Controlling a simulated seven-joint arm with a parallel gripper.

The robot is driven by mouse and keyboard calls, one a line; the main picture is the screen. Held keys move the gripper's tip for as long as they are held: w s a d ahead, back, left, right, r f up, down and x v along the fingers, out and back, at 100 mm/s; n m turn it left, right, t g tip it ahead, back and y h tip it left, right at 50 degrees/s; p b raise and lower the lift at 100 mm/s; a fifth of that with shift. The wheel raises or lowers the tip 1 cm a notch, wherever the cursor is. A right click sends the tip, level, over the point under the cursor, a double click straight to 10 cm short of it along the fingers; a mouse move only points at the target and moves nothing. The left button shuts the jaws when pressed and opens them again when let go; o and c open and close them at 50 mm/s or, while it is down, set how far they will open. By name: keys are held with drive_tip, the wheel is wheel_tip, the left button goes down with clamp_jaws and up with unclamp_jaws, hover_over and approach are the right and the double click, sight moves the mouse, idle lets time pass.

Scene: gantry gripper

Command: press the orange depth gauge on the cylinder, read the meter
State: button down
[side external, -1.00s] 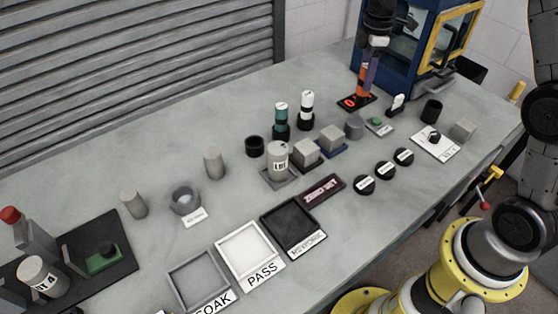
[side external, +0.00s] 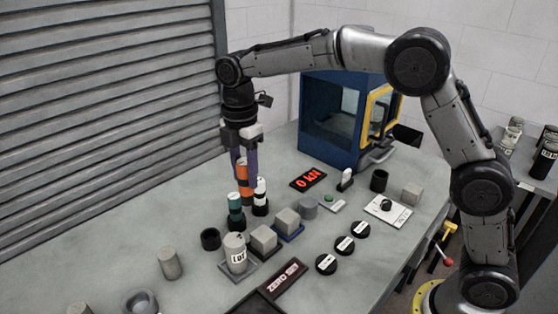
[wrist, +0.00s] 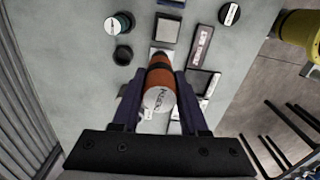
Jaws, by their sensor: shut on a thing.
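My gripper (side external: 244,178) is shut on the orange depth gauge (side external: 242,188) and holds it upright above the bench. In the side view, its lower end overlaps the teal-and-black bottle (side external: 236,206); contact cannot be told. The wrist view shows the orange gauge (wrist: 160,76), with a pale lettered top, between my purple fingers (wrist: 160,100). The grey cylinder (side external: 235,254) with a "LOT" label stands upright on a square plate, lower in the side view than the gauge and apart from it. The meter (side external: 308,179) reads 0 kN in red.
A white-capped bottle (side external: 261,192) stands close to the gauge. Grey blocks (side external: 264,238), a black cup (side external: 210,239), the ZERO SET plate (side external: 280,283) and several black round pucks (side external: 345,244) surround the cylinder. A blue cabinet (side external: 332,120) is behind.

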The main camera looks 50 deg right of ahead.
drive_tip(key=s+a+n, duration=0.1)
drive_tip(key=s+a, duration=0.1)
drive_tip(key=a, duration=0.4)
drive_tip(key=shift+w+d+f, duration=0.1)
drive_tip(key=shift+w+f, duration=0.05)
drive_tip(key=shift+f, duration=1.3)
drive_tip(key=shift+w+f, duration=0.1)
drive_tip(key=shift+f, duration=1.35)
drive_tip(key=shift+f, duration=0.65)
drive_tip(key=shift+r, duration=0.1)
wheel_tip(320, 180, up, 7)
idle(0.5)
drive_tip(key=shift+w+n, duration=0.1)
drive_tip(key=shift+n, duration=0.2)
idle(1.0)
